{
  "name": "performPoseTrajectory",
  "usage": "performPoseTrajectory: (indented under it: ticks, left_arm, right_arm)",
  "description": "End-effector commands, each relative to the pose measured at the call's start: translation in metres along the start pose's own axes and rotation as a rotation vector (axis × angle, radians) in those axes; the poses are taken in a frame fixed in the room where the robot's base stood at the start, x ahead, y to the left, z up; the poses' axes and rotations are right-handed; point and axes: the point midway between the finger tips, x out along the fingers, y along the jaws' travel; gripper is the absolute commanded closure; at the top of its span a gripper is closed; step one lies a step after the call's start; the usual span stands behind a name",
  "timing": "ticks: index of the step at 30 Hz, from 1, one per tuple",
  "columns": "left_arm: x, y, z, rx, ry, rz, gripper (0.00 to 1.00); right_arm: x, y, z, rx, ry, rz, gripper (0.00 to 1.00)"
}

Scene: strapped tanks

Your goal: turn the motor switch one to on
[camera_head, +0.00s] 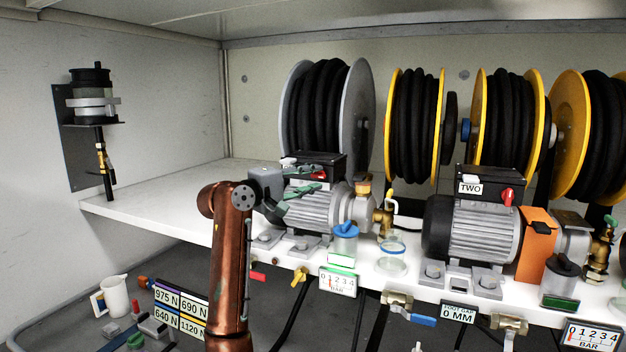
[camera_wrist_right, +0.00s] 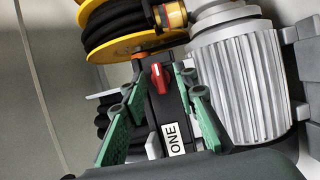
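The red switch of motor one (camera_wrist_right: 158,78) sits on a black box beside the label ONE (camera_wrist_right: 173,140) in the right wrist view. In the head view the red switch (camera_head: 320,174) is partly covered by my gripper, and the grey ribbed motor one (camera_head: 318,208) stands below it. My right gripper (camera_head: 309,180) is at the box, with its green fingers apart. In the right wrist view the open gripper (camera_wrist_right: 156,84) has one finger on each side of the box and switch. I cannot tell whether they touch. My left gripper is not in view.
Hose reels (camera_head: 414,110) stand behind the motors. Motor two (camera_head: 480,228), with its own red switch (camera_head: 507,196), stands to the right. The white shelf (camera_head: 165,205) is clear at left.

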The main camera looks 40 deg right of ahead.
Motion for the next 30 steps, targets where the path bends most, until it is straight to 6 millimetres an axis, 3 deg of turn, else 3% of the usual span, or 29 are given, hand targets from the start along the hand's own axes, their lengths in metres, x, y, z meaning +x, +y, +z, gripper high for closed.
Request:
performPoseTrajectory:
  ticks: [15, 21, 30]
  left_arm:
    - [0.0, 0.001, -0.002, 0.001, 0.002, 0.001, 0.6]
    - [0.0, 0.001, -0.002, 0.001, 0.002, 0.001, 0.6]
    - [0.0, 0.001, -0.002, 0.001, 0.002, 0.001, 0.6]
  right_arm:
    - [-0.097, 0.0, -0.001, 0.0, 0.002, 0.0, 0.73]
    - [-0.112, -0.001, 0.0, 0.0, 0.0, 0.0, 0.73]
    - [-0.114, -0.001, 0.0, 0.0, 0.0, 0.0, 0.73]
